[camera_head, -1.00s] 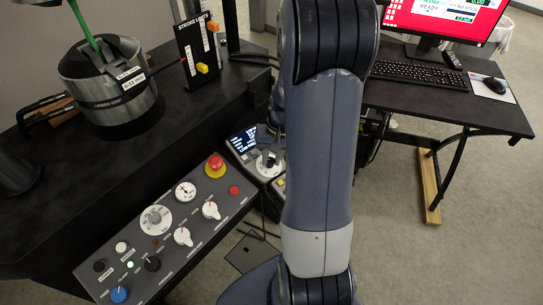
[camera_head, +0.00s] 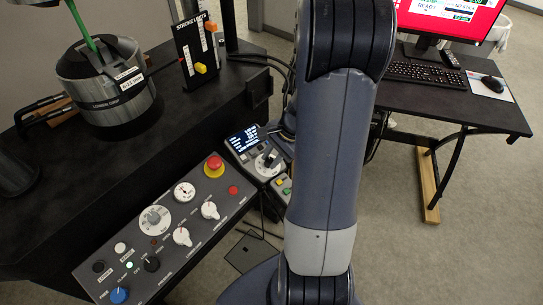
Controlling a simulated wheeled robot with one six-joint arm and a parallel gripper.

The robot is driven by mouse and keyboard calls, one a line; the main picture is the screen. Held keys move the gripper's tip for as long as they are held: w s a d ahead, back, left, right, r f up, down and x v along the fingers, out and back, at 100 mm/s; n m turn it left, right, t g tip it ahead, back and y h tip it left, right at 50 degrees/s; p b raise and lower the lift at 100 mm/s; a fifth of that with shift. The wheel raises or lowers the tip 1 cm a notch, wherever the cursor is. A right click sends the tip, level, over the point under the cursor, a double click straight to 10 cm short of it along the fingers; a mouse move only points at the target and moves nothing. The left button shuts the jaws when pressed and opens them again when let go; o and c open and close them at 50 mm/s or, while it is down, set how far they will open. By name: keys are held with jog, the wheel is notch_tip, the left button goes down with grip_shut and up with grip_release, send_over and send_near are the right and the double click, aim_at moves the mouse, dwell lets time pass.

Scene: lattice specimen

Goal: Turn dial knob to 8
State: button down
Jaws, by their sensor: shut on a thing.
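The grey control panel (camera_head: 190,240) on the lower left carries several knobs. A large white dial with a grey knob (camera_head: 155,218) is on its left half. Two smaller white pointer knobs (camera_head: 182,237) and (camera_head: 210,210) sit to the right of it. A separate handset (camera_head: 246,150) with a lit screen has a round dial knob (camera_head: 267,160), close to the left edge of my arm. The numbers on the dials are too small to read. My arm stands across the middle of the picture and hides my gripper.
A red emergency button (camera_head: 214,166) tops the panel, with a round gauge (camera_head: 184,192) near it. A black machine table (camera_head: 130,165) bears a metal lower grip (camera_head: 115,95). A desk (camera_head: 440,115) with keyboard and monitor stands at right. The floor at right is clear.

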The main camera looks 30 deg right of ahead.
jog(key=shift+m+t, duration=0.5)
jog(key=shift+m, duration=1)
jog(key=c, duration=1.2)
grip_release()
jog(key=v, duration=1.1)
jog(key=shift+p, duration=0.45)
jog(key=shift+d+f, duration=0.1)
